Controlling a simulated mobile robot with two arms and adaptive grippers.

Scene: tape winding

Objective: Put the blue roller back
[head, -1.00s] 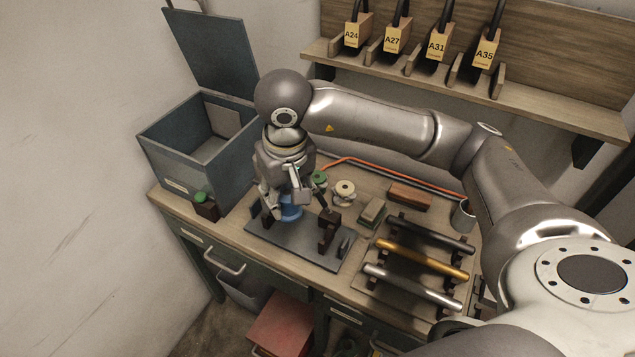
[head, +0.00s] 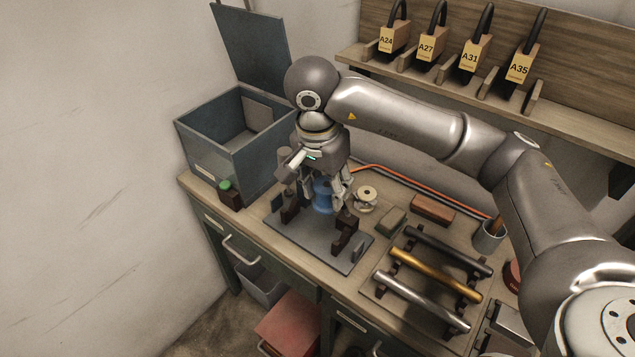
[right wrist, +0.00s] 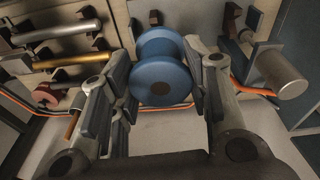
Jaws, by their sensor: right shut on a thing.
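The blue roller (head: 322,195) is a spool with two round flanges. In the head view it is among the fingers of my right gripper (head: 324,192), over a dark grey plate (head: 307,248). In the right wrist view the roller (right wrist: 163,75) sits between the two fingers of the gripper (right wrist: 160,95), which is shut on it. The plate carries dark upright brackets (head: 346,232) on either side of the roller. Whether the roller touches the plate or brackets is hard to tell. My left gripper is not in view.
A grey box (head: 215,150) with a raised lid stands behind left, near a green-topped button (head: 226,186). A cream spool (head: 366,198), a green block (head: 391,221) and a brown block (head: 433,209) lie right. A rod rack, holding a gold rod (head: 435,273), is at front right.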

